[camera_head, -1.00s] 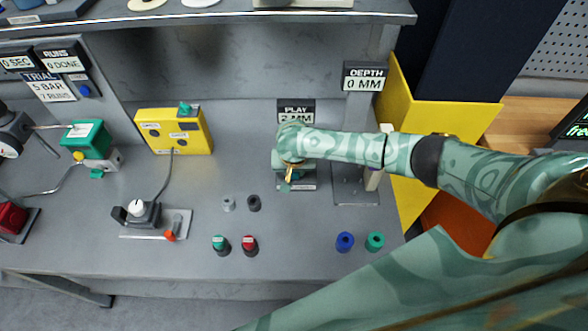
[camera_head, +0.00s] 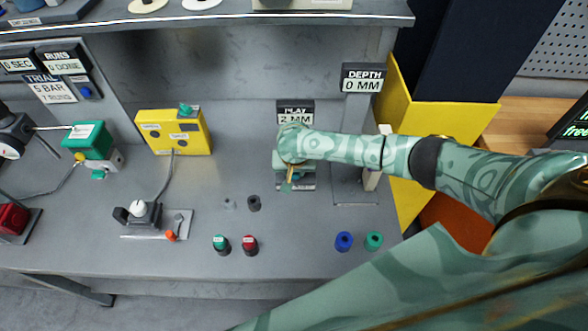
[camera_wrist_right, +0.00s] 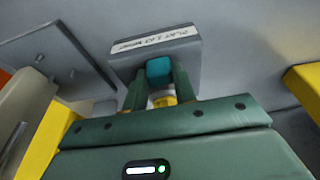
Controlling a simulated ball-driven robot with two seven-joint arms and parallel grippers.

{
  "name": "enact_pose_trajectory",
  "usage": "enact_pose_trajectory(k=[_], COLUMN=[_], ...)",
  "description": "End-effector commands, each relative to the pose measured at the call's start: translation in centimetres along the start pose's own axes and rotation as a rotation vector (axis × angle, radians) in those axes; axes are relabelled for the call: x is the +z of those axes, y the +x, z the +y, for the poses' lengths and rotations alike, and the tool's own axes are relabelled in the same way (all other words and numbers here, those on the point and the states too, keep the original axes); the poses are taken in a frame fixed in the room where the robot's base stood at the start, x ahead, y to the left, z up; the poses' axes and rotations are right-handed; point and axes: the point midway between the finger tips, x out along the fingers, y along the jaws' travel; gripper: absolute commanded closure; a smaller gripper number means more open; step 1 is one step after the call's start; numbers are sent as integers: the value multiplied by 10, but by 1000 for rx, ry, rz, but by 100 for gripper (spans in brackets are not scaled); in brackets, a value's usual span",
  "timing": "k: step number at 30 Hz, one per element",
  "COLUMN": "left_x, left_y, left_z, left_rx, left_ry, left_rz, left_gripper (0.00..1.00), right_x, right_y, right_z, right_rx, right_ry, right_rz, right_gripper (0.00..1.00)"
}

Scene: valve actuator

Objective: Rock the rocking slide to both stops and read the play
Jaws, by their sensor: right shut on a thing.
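My right gripper (camera_head: 290,176) reaches down over a small grey fixture (camera_head: 307,184) in front of the back panel. In the right wrist view its two fingers (camera_wrist_right: 158,92) are shut on a teal block, which I take for the rocking slide (camera_wrist_right: 159,68). A yellow part shows just below the block, between the fingers. Behind it is a grey plate (camera_wrist_right: 190,62) with a white label that I cannot read surely. The PLAY display (camera_head: 295,106) stands behind the fixture and appears to read 2 MM, partly covered by my arm. My left gripper is not in view.
The DEPTH display (camera_head: 362,77) reads 0 MM. A yellow box (camera_head: 173,131) stands to the left. Green (camera_head: 220,244) and red (camera_head: 249,245) capped pieces stand near the front, with blue (camera_head: 344,241) and green (camera_head: 374,240) rings to the right.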

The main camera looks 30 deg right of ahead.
Motion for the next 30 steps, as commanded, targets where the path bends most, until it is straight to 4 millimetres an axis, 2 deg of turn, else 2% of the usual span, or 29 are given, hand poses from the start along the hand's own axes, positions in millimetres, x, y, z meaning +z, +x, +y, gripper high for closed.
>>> enact_pose_trajectory(k=[30], left_x=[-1], left_y=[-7], left_z=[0], left_rx=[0], left_ry=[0], left_rz=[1], left_gripper=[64], right_x=[0], right_y=[0], right_z=[7], right_rx=[2], right_ry=[0], right_rz=[0], right_gripper=[91])
